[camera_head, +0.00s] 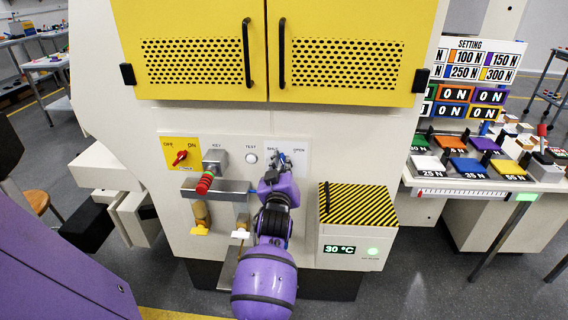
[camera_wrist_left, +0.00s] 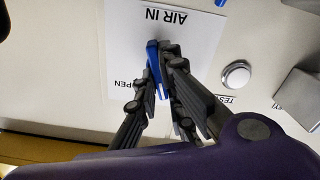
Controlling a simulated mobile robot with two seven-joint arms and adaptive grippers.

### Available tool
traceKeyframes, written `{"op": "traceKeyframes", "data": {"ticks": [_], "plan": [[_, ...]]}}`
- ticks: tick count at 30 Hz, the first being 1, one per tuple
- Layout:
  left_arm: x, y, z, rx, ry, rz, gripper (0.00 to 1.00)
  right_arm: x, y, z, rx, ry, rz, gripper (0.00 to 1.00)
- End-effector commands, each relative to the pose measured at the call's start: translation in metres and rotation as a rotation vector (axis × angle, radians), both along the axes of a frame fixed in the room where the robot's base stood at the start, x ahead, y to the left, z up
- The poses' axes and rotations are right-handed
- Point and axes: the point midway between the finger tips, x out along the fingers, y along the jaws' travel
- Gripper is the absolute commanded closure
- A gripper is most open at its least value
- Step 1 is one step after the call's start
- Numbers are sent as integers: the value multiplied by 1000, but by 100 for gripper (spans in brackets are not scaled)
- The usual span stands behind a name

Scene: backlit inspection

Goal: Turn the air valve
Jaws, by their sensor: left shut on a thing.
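The air valve has a blue handle (camera_wrist_left: 153,62) on a white plate (camera_wrist_left: 190,40) marked "AIR IN" in the left wrist view. My left gripper (camera_wrist_left: 161,70) is shut on this blue handle, with its dark fingers on both sides of it. In the head view my left gripper (camera_head: 280,160) is at the right end of the machine's control panel, in front of the plate with the word "OPEN" (camera_head: 299,150). My purple arm and gripper hide most of the valve there. My right gripper is in neither view.
A striped box (camera_head: 358,204) juts out at lower right. Yellow doors (camera_head: 190,35) are above.

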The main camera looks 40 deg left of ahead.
Motion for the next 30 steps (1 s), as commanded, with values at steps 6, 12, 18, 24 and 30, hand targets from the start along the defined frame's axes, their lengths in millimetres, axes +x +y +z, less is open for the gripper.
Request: {"op": "traceKeyframes", "data": {"ticks": [6,12,18,24,30], "plan": [[-1,1,0,-160,-94,1,100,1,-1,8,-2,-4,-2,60],[-1,1,-1,-267,-159,0,100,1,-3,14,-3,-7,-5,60],[-1,2,-2,-332,-201,0,100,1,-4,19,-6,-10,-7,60],[-1,2,-3,-362,-219,-1,100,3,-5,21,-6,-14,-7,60],[-2,2,-4,-369,-222,-1,100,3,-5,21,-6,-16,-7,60]]}}
